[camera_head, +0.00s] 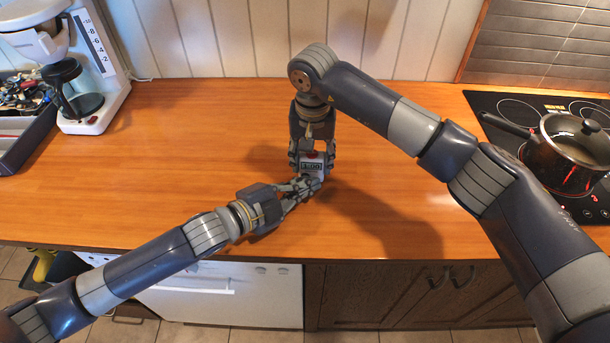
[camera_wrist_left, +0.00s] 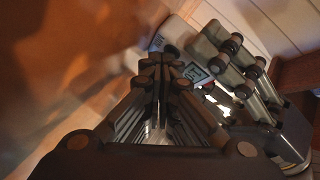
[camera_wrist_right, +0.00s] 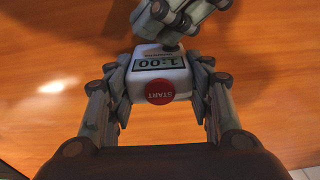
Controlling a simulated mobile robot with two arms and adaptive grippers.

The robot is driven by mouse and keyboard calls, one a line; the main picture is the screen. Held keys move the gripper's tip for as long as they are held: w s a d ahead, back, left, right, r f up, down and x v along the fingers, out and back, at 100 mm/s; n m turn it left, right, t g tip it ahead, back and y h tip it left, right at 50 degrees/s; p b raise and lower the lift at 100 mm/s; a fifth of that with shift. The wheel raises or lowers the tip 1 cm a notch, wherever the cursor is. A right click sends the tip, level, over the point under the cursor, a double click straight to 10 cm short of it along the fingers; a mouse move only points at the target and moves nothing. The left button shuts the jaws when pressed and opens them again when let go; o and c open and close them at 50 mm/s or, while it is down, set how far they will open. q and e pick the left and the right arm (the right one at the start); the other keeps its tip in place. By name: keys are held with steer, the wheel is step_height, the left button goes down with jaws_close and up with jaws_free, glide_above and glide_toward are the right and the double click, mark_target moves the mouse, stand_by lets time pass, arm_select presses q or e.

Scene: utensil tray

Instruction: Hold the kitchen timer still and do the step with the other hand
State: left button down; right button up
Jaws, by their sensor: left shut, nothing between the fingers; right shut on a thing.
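The kitchen timer (camera_head: 312,166) is a small white block on the wooden counter, with a display reading 1:00. In the right wrist view the timer (camera_wrist_right: 160,75) shows its red START button (camera_wrist_right: 161,91) on top. My right gripper (camera_head: 311,160) comes down from above and is shut around the timer, one finger on each side. My left gripper (camera_head: 311,184) is shut and empty, its fingertips close to the timer's front. In the left wrist view its closed fingers (camera_wrist_left: 160,95) point toward the timer (camera_wrist_left: 194,72). I cannot tell whether they touch it.
A coffee maker (camera_head: 92,75) and a utensil tray (camera_head: 22,135) stand at the left. A dark pot (camera_head: 566,150) sits on the hob (camera_head: 500,103) at the right. The wooden counter (camera_head: 190,140) is clear between the coffee maker and my grippers.

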mark_target(300, 236)
arm_select(q)
steer(key=shift+s, duration=0.75)
steer(key=shift+s+a, duration=0.2)
steer(key=shift+s, duration=2.3)
steer(key=shift+s+a, duration=0.1)
steer(key=shift+s, duration=1.85)
steer(key=shift+w+d, duration=0.15)
steer(key=shift+w, duration=2.1)
steer(key=shift+w+d, duration=0.1)
steer(key=shift+w, duration=2.1)
